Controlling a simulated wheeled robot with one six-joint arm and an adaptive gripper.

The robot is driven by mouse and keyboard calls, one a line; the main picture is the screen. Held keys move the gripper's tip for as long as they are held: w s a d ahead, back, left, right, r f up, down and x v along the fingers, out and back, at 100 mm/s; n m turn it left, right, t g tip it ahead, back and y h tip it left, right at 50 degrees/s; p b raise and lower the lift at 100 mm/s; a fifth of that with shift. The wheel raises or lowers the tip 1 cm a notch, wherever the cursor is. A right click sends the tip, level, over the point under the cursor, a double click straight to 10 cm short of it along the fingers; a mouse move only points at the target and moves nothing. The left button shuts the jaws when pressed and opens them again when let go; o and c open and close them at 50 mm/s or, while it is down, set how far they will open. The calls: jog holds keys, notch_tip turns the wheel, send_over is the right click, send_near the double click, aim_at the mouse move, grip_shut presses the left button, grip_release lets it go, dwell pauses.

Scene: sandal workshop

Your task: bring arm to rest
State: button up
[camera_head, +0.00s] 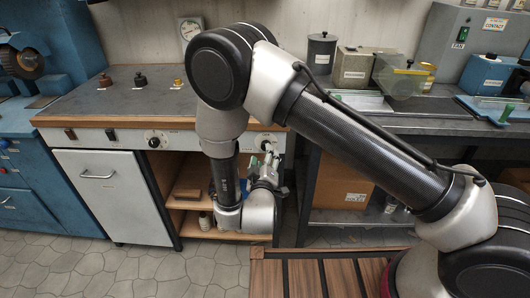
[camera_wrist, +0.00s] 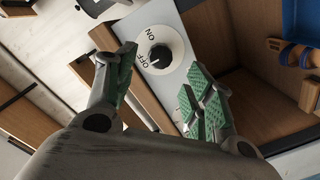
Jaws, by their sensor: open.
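My gripper (camera_head: 268,160) is at the end of my bent arm, in front of the workbench panel. In the wrist view my gripper (camera_wrist: 158,97) shows two green-padded fingers spread wide apart with nothing between them. In the head view a dial (camera_head: 264,143) on the right of the panel is partly hidden by my arm. I cannot tell whether the fingers touch anything, but a gap seems to lie between them and the dial.
A grey-topped workbench (camera_head: 120,103) carries several small weights or knobs. Its white door (camera_head: 100,185) is closed and an open wooden shelf (camera_head: 190,185) stands beside it. A second bench (camera_head: 440,122) at right holds boxes. A slatted wooden surface (camera_head: 320,275) is at the front. Tiled floor (camera_head: 130,270) is clear.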

jog(key=shift+s, duration=0.75)
